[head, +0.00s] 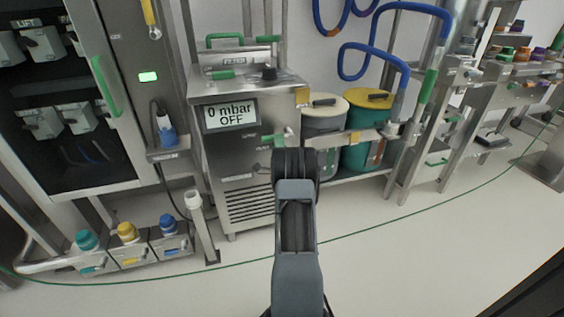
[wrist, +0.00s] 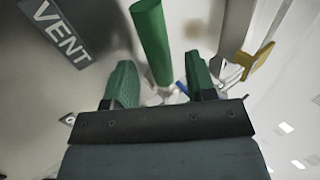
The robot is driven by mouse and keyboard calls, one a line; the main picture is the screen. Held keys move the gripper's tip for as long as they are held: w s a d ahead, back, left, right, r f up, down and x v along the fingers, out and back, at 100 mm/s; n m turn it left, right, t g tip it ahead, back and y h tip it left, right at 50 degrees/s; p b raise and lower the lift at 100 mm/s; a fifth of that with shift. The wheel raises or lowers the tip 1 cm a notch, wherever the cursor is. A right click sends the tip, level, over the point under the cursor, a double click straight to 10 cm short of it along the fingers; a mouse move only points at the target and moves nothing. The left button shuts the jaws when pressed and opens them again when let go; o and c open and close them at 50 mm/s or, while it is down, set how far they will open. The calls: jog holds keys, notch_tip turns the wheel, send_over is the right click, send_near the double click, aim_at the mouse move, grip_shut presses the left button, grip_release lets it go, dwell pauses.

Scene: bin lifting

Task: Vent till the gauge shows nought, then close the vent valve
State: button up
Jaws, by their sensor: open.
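The gauge display (head: 230,115) on the steel cabinet reads "0 mbar OFF" in the head view. A small green-handled valve (head: 268,138) shows on the cabinet front, just above my dark wrist, which covers part of that area. In the wrist view a green bar handle (wrist: 151,38) stands beside a grey "VENT" label (wrist: 60,34). My gripper (wrist: 160,88) is open, its two green fingers apart. The handle's lower end appears between the fingers in the picture; whether it touches either is unclear. The fingers are hidden in the head view.
Small bins with coloured knobs (head: 128,243) sit at lower left.

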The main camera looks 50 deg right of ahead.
jog(key=p+v, duration=0.1)
jog(key=v, duration=1)
jog(key=w+a+r+n+g+y+p, duration=0.1)
jog(key=w+a+r+n+y+p, duration=0.15)
jog(key=w+r+p, duration=0.35)
jog(key=w+a+r+n+g+y+p, duration=0.1)
jog(key=w+a+r+n+g+p, duration=0.15)
jog(key=r, duration=0.55)
jog(key=w+a+r+n+g+y+p, duration=0.2)
jog(key=a+r+n+g+y+p, duration=0.3)
jog(key=a+r+p, duration=0.55)
jog(key=s+a+r+n+g+y+p, duration=0.25)
jog(key=s+a+r+n+p, duration=0.45)
jog(key=a+r, duration=0.45)
jog(key=s+a+r+n+g+y+p, duration=0.1)
jog(key=s+a+r+n+g+p, duration=0.2)
jog(key=s, duration=0.5)
jog(key=s+a+r+n+g+p, duration=0.3)
jog(key=s+a+r+n+p, duration=0.1)
jog(key=s+a, duration=0.4)
jog(key=shift+s+r+n+g+y+p, duration=0.3)
jog(key=shift+s+r+y+p, duration=0.1)
jog(key=shift+p, duration=0.15)
jog(key=shift+f, duration=0.15)
jog(key=shift+c, duration=0.8)
